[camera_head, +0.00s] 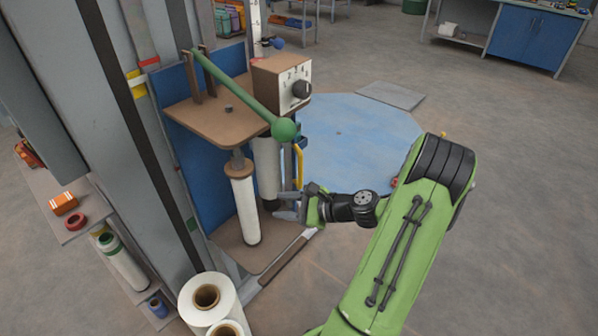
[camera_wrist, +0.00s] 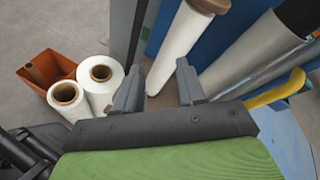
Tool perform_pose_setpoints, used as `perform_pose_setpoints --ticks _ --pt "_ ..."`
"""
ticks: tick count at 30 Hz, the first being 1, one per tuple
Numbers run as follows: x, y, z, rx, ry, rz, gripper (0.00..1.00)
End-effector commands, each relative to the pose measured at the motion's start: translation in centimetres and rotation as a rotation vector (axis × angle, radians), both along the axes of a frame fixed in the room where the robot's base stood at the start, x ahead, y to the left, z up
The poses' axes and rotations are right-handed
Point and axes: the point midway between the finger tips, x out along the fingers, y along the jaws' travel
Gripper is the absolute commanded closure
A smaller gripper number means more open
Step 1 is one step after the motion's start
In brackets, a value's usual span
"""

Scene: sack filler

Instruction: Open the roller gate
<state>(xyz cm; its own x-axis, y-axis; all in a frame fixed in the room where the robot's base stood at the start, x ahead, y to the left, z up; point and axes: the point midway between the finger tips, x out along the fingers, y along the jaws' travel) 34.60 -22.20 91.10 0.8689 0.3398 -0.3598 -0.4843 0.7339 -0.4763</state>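The film carriage has a brown top plate (camera_head: 215,112), a white film roll (camera_head: 243,207) and a grey roller (camera_head: 267,168) to its right. A yellow handle (camera_head: 298,165) stands at the right side of the grey roller; it also shows at the right of the wrist view (camera_wrist: 278,92). I cannot tell exactly which part is the roller gate. My gripper (camera_head: 283,205) is open, its fingers apart and empty, low beside the rollers. In the wrist view, the white roll (camera_wrist: 186,40) lies beyond the fingertips, and the yellow handle is to the right of the fingers, apart from them.
Spare white rolls (camera_head: 207,297) stand at the front left. A blue turntable (camera_head: 355,140) lies behind my arm. Open floor is at the right.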

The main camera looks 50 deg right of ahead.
Motion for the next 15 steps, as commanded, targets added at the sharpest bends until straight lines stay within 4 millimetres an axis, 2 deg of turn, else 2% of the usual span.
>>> perform_pose_setpoints --ticks 1,3,6,9,11,15 --pt "-1.2 -2.9 -1.0 0.133 -0.045 -0.133 0.6" --pt "-2.8 -6.3 -1.6 0.295 -0.122 -0.295 0.6" --pt "-5.2 -10.1 -2.2 0.474 -0.222 -0.466 0.6" --pt "-6.7 -11.9 -2.5 0.566 -0.279 -0.553 0.6" --pt "-6.9 -12.3 -2.6 0.586 -0.294 -0.568 0.6" --pt "-5.0 -12.5 -2.6 0.585 -0.293 -0.565 0.6"
